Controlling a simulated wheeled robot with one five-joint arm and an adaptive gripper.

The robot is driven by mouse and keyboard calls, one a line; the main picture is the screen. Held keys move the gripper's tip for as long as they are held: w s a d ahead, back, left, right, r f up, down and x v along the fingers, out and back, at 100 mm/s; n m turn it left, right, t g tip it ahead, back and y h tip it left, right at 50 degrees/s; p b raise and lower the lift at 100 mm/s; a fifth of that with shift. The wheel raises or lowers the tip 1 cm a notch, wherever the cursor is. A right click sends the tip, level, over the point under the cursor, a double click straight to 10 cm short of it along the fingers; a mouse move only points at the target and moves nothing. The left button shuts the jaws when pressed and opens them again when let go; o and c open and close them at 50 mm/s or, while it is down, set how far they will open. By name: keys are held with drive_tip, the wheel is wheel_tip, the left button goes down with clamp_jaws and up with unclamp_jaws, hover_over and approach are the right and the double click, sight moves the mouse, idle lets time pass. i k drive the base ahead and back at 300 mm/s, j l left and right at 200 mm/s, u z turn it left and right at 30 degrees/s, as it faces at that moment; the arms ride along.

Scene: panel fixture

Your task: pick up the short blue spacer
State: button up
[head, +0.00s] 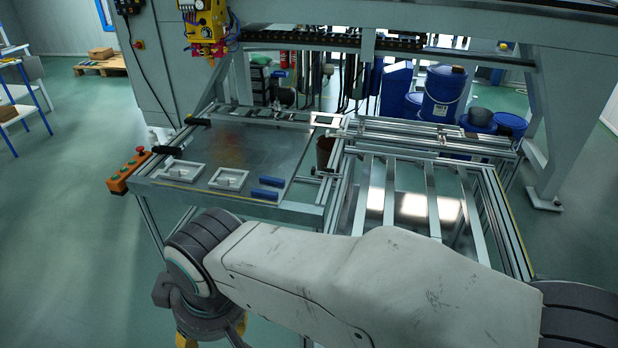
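Two small blue bars lie close together at the front right corner of the metal panel plate. One blue bar (271,181) lies farther back, and the other blue bar (264,194) lies just in front of it. They look nearly the same length, so I cannot tell which is the short spacer. My gripper (212,340) is at the bottom left, in front of the fixture and apart from both bars. Two yellow parts of it show, but its fingertips are cut off by the picture's lower edge.
The panel plate (238,150) carries two white square frames (181,171) left of the bars. Black clamps (197,121) sit on its left edge. An orange button box (129,171) is on the left corner. A slatted metal frame (398,192) stands right. Open floor lies left.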

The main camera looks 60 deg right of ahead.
sight(277, 180)
drive_tip(key=k+z, duration=0.1)
drive_tip(key=z, duration=0.35)
drive_tip(key=l+z, duration=0.1)
drive_tip(key=z, duration=0.35)
drive_tip(key=k+l+z, duration=0.15)
drive_tip(key=z, duration=0.25)
